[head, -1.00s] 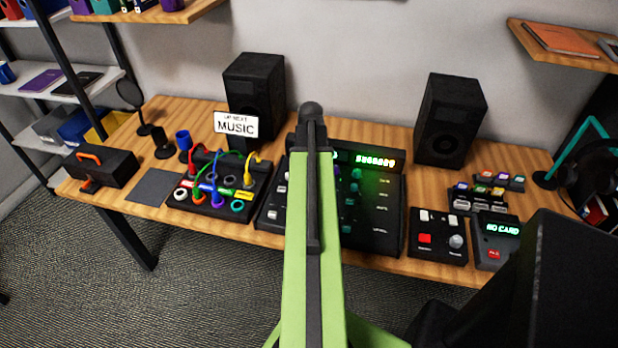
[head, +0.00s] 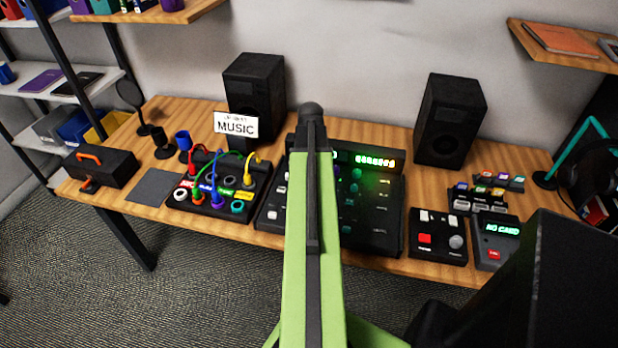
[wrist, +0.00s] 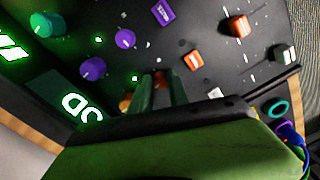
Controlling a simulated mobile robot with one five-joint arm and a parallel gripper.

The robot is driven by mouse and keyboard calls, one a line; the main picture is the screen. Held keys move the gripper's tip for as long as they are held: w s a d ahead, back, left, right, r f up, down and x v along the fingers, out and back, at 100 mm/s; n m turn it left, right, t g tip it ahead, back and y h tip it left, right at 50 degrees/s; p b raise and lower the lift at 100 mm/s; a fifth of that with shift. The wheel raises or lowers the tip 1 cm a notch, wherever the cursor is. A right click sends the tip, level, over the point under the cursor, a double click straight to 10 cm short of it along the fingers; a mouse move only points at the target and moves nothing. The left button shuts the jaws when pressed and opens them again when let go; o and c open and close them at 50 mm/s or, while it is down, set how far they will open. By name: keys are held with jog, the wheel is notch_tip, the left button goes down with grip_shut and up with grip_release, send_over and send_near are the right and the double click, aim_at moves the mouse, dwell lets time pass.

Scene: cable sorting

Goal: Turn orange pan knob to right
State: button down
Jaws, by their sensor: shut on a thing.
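The orange pan knob (wrist: 161,78) shows as a small orange patch between my fingertips in the wrist view. My gripper (wrist: 162,86) is shut on it, and the fingers hide most of it, so its pointer cannot be read. In the head view the black mixer panel (head: 375,215) lies partly behind my green arm, which hides my gripper and the knob there.
Purple knobs (wrist: 125,38) and a lit green display (wrist: 82,104) are close to my fingers. A patch box with coloured cables (head: 250,205) stands left of the mixer. Two black speakers (head: 451,120) stand behind. A button box (head: 438,252) is at the right.

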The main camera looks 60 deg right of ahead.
jog(key=shift+m, duration=0.6)
jog(key=m, duration=0.2)
jog(key=shift+m, duration=0.4)
jog(key=m, duration=0.4)
jog(key=shift+d+m, duration=0.1)
jog(key=shift+m, duration=0.2)
jog(key=m, duration=0.4)
jog(key=shift+m, duration=0.3)
jog(key=shift+s+m, duration=0.1)
jog(key=shift+m, duration=2.1)
jog(key=c, duration=1.3)
grip_release()
jog(key=shift+o, duration=0.2)
